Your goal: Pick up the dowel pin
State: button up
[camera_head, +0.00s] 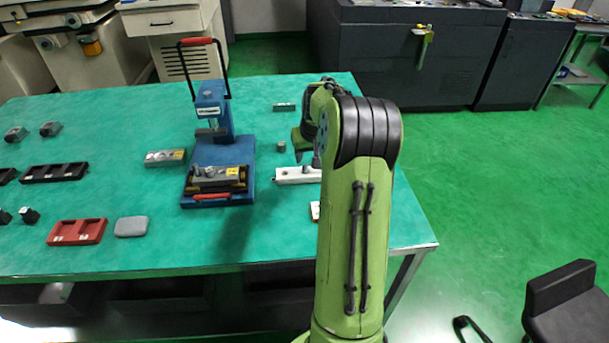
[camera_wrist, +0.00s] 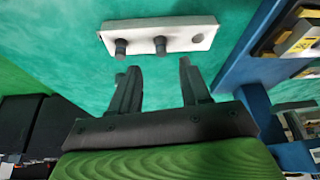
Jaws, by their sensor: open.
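A white block (camera_wrist: 180,37) carries two upright dark pins and has an open hole near its right end in the wrist view. One dowel pin (camera_wrist: 160,45) stands in the middle of the block and another (camera_wrist: 121,47) at its left; I cannot tell which the task means. The block (camera_head: 290,176) also shows in the head view, partly hidden by my arm. My gripper (camera_wrist: 160,66) is open and empty. Its fingers point toward the block, with the middle pin roughly between them in the picture, apart from it. My arm mostly hides the gripper in the head view.
A blue press (camera_head: 217,150) with a red-handled lever stands left of the block. A small grey cylinder (camera_head: 281,146) stands behind the block. A grey block (camera_head: 165,157), a red tray (camera_head: 77,232) and a grey case (camera_head: 131,226) lie further left on the green table (camera_head: 130,186).

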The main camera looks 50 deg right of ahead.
aim_at(305, 165)
jog(key=b+x, duration=0.2)
jog(key=x, duration=0.4)
jog(key=shift+w+f, duration=0.15)
jog(key=shift+f, duration=0.1)
jog(key=shift+r, duration=0.15)
grip_shut()
